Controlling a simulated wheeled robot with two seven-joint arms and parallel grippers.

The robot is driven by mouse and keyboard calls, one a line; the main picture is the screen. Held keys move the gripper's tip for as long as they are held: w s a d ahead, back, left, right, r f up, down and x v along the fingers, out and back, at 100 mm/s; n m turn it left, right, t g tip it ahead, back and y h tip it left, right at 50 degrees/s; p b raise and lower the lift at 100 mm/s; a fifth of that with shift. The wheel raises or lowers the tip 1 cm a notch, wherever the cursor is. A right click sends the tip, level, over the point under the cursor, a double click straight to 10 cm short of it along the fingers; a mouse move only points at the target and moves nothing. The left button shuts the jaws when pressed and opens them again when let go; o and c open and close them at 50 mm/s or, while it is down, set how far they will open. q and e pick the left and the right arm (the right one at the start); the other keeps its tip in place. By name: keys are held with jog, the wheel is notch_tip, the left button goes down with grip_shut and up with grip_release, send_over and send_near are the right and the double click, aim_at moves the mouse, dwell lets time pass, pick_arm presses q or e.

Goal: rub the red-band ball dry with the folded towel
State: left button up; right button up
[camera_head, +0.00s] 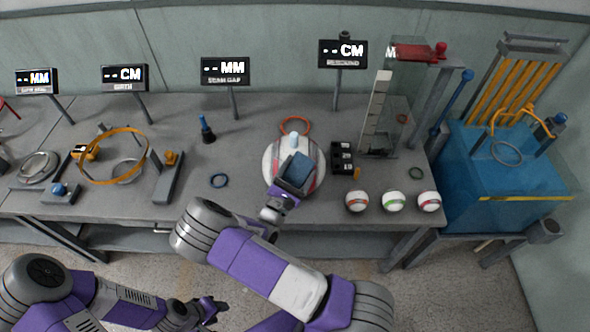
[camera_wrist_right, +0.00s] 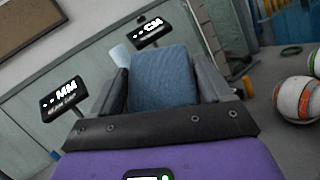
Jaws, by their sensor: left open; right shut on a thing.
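A large white ball with reddish bands (camera_head: 313,178) sits on the bench at the middle of the head view. My right gripper (camera_head: 295,174) is over its front and top, shut on the blue folded towel (camera_head: 301,166). The towel also fills the space between the fingers in the right wrist view (camera_wrist_right: 163,78). The towel appears to be at the ball's surface; I cannot tell whether they touch. The gripper and towel hide much of the ball, and the wrist view does not show it. My left gripper (camera_head: 208,308) is open and empty, low in front of the bench.
Small balls with orange (camera_head: 357,202), green (camera_head: 393,202) and red (camera_head: 429,202) bands stand at the right front edge. A black block (camera_head: 342,158) stands right of the large ball. An orange ring (camera_head: 296,121) lies behind it.

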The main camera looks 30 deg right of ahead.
aim_at(287, 172)
jog(key=shift+a, duration=0.1)
jog(key=shift+w+a, duration=0.4)
jog(key=shift+a, duration=0.2)
jog(key=shift+w+a, duration=0.4)
jog(key=shift+a, duration=0.2)
jog(key=shift+s+a+r+p, duration=0.2)
jog(key=shift+s+r+p, duration=0.1)
jog(key=shift+r+p, duration=0.15)
jog(key=shift+s+a+r+p, duration=0.2)
jog(key=shift+s+r+p, duration=0.1)
jog(key=shift+r+p, duration=0.15)
jog(key=s+r+p, duration=0.1)
jog(key=s+a+r+p, duration=0.1)
jog(key=shift+s+a+r+p, duration=0.15)
jog(key=shift+s+r+p, duration=0.05)
jog(key=shift+r+p, duration=0.1)
jog(key=shift+w, duration=0.1)
